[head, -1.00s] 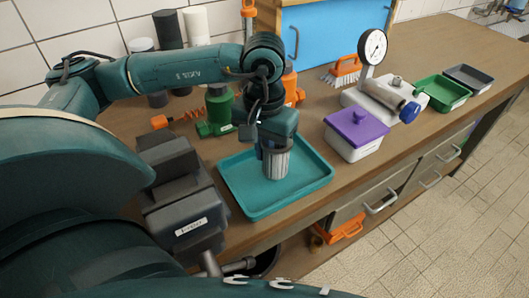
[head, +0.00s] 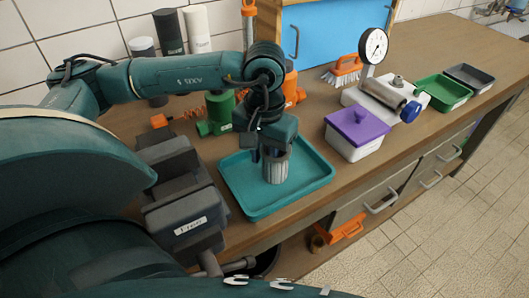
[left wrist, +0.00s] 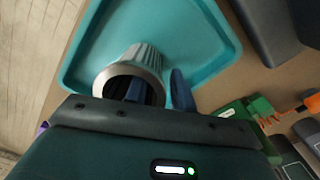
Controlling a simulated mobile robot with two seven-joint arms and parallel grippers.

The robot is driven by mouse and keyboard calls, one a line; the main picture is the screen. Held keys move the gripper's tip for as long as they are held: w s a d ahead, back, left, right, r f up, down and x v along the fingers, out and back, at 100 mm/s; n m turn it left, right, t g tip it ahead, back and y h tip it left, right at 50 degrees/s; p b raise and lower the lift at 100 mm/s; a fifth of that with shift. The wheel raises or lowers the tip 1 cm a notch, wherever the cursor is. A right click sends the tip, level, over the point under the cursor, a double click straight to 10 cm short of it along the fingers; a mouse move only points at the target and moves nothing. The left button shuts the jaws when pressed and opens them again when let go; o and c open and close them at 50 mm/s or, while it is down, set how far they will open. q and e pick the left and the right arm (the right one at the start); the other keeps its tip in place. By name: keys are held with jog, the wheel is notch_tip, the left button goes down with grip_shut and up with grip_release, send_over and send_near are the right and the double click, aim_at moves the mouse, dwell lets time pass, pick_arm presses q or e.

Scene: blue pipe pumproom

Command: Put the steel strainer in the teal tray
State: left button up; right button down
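The steel strainer (head: 276,169), a grey ribbed cylinder, stands about upright on the floor of the teal tray (head: 237,205). In the left wrist view the strainer (left wrist: 148,60) shows its round open end towards me, with the tray (left wrist: 205,62) behind it. My left gripper (head: 273,147) is right above the strainer. In the left wrist view its fingers (left wrist: 158,92) are spread: one dips inside the strainer's mouth, and the other is outside its wall with a small gap. My right gripper is not in view.
A white box with a purple lid (head: 357,132) stands right of the tray. A gauge (head: 373,46) on its fixture, a green tray (head: 443,92) and a grey tray (head: 468,78) are farther right. A green valve (head: 219,113) is behind the tray, and dark blocks are on its left.

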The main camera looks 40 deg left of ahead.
pick_arm(q)
jog(key=shift+r+p, duration=0.3)
jog(key=shift+r, duration=0.05)
notch_tip(320, 180, up, 10)
jog(key=shift+r+b, duration=0.25)
jog(key=shift+b, duration=0.1)
jog(key=shift+r, duration=0.6)
